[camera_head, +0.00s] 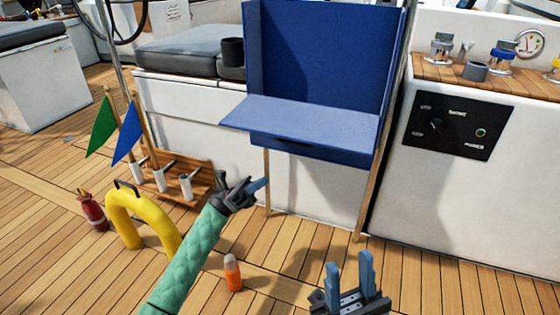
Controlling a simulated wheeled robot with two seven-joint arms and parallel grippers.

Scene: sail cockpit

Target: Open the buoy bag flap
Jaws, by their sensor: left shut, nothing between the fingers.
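The blue buoy bag (325,45) stands upright on wooden legs at the upper middle of the head view, with a tall back panel and side walls. Its lighter blue flap (300,118) sticks out toward me, roughly level like a shelf, and leaves the space above it open to view. A dark handle slot (292,141) shows on the front below the flap. My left gripper (259,186) is shut and empty, below and in front of the flap's left part, apart from it. My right gripper (350,270) is open and empty, low in the view above the deck.
A yellow horseshoe buoy (151,207), a red extinguisher (92,211) and an orange bottle (232,273) stand on the deck. Green (102,130) and blue (127,134) flags stand in a wooden rack (194,181). A black control panel (459,125) is at right. Deck at lower right is clear.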

